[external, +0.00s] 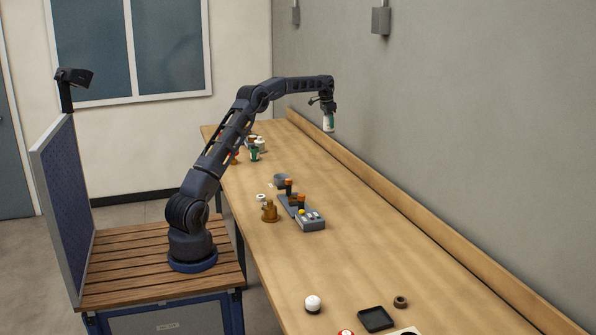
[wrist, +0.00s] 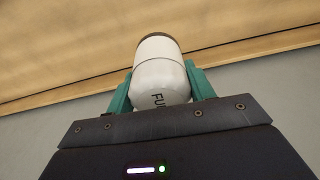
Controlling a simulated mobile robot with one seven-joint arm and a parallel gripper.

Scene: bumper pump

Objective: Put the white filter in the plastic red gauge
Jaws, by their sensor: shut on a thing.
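My gripper (external: 328,110) is raised above the far part of the bench. It is shut on the white filter (external: 328,123), a white cylinder. In the wrist view the filter (wrist: 160,72) sits between the two green fingers, with dark letters starting "FU" and a brownish far end. It hangs roughly upright, clear of the bench. I cannot identify the red gauge for certain. A small red and white thing (external: 346,332) is cut off at the bottom edge, and a small red thing (external: 235,157) stands among the far cluster.
The wooden bench (external: 370,225) runs along the grey wall. A white jar (external: 260,144) and green item (external: 254,154) stand far back. An amber bottle (external: 269,213) and grey box (external: 311,222) are mid-bench. A white round item (external: 313,303), black tray (external: 376,319) and dark ring (external: 400,302) are near.

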